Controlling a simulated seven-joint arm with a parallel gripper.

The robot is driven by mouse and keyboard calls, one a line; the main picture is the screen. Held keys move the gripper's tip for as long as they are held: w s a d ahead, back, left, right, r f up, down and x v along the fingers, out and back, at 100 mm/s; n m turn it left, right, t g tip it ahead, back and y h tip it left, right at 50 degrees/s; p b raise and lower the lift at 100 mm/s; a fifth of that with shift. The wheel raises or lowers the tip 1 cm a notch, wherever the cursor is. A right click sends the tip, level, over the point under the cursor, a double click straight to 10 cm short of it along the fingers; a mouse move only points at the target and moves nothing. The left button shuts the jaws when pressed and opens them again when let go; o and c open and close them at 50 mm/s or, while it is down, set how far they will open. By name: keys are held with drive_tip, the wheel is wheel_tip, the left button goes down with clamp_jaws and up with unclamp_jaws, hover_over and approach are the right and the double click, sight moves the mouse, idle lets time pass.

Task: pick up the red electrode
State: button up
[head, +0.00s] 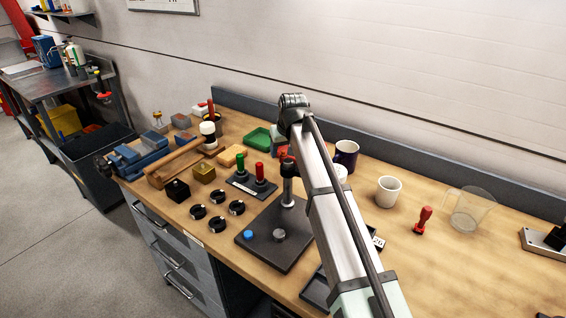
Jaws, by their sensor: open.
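Two upright posts, one green (240,161) and one red, stand side by side on a small black base in the middle of the bench. The red one (260,170) is the right-hand post and the likely red electrode; it stands upright with nothing gripping it. A separate red stamp-shaped piece (422,220) stands on the bench further right. My arm reaches up from the lower right across the view, to the right of the posts. I cannot make out my gripper's fingertips; the arm seems to hide them.
A black plate (262,252) with a blue button and a metal post lies just in front of the posts. Several black rings (217,224) lie to the left. A white cup (388,191), a dark mug (346,153) and a clear jug (468,210) stand right. The front right bench is fairly clear.

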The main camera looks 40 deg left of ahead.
drive_tip(key=shift+x, duration=0.8)
drive_tip(key=shift+c, duration=0.5)
clamp_jaws()
